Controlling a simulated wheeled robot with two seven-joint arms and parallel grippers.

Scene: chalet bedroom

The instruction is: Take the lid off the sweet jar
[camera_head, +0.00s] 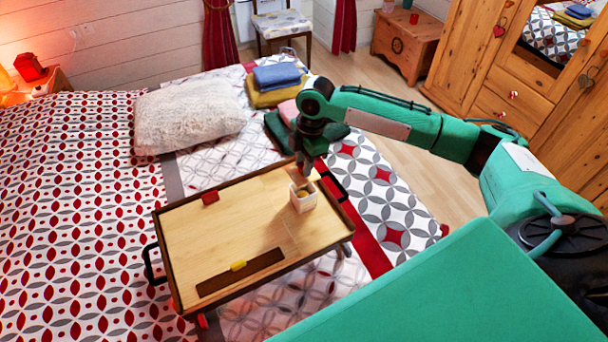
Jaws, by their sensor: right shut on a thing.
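The sweet jar (305,203) is a small white square pot near the right edge of the wooden bed tray (225,245). Something yellow shows at its top. My right gripper (302,172) comes down from above, directly over the jar, and is shut on the lid. The lid is small and mostly hidden by the fingers, and I cannot tell whether it is touching the jar's rim or apart from it. My left gripper is not in view.
The tray stands on a patterned bed. A fluffy cushion (190,115) and folded cloths (277,77) lie behind. The tray's middle is clear.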

